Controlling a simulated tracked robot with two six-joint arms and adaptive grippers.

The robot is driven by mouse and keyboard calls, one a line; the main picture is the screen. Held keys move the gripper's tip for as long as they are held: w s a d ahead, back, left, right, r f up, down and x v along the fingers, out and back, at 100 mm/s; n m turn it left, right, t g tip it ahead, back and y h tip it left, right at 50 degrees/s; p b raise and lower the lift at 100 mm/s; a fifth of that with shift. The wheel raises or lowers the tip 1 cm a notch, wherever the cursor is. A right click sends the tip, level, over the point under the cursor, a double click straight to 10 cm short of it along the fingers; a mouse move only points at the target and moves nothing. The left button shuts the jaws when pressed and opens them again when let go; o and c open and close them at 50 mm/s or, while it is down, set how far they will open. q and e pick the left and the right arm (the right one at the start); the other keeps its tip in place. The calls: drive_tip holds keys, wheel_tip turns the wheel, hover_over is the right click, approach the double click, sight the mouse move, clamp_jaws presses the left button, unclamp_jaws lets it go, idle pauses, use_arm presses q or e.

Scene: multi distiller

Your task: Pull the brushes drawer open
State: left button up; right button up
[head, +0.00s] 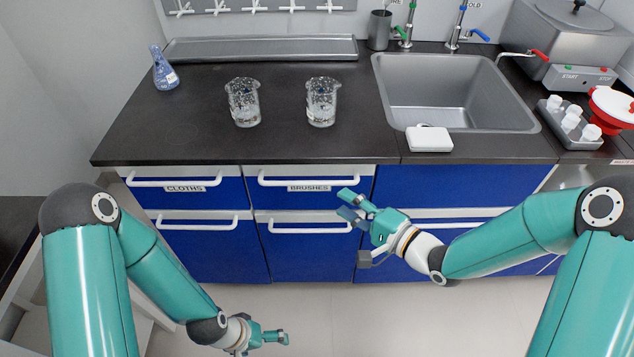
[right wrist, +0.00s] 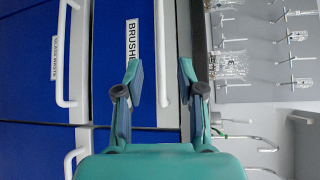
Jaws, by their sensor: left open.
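The brushes drawer (head: 275,197) has a blue front, a white top edge, a label reading BRUSHES (head: 309,188) and a white bar handle (head: 290,182). Its front looks flush with the cabinet. My right gripper (head: 348,205) is open and empty near the right end of this handle. In the right wrist view, which is turned sideways, the handle (right wrist: 160,45) appears between the two spread fingers (right wrist: 160,76); whether it is at fingertip depth is hard to tell. My left gripper (head: 283,338) is open and empty, low over the floor, away from the cabinet.
The cloths drawer (head: 215,194) is to the left, and a lower drawer (head: 300,245) is beneath. Two glass beakers (head: 243,103) and a blue flask (head: 165,75) stand on the dark counter (head: 200,130), left of the sink (head: 450,95). The floor in front is clear.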

sight(312, 181)
drive_tip(key=x, duration=1.1)
drive_tip(key=shift+w+a+f, duration=0.1)
drive_tip(key=shift+w, duration=0.05)
drive_tip(key=shift+c, duration=0.2)
clamp_jaws()
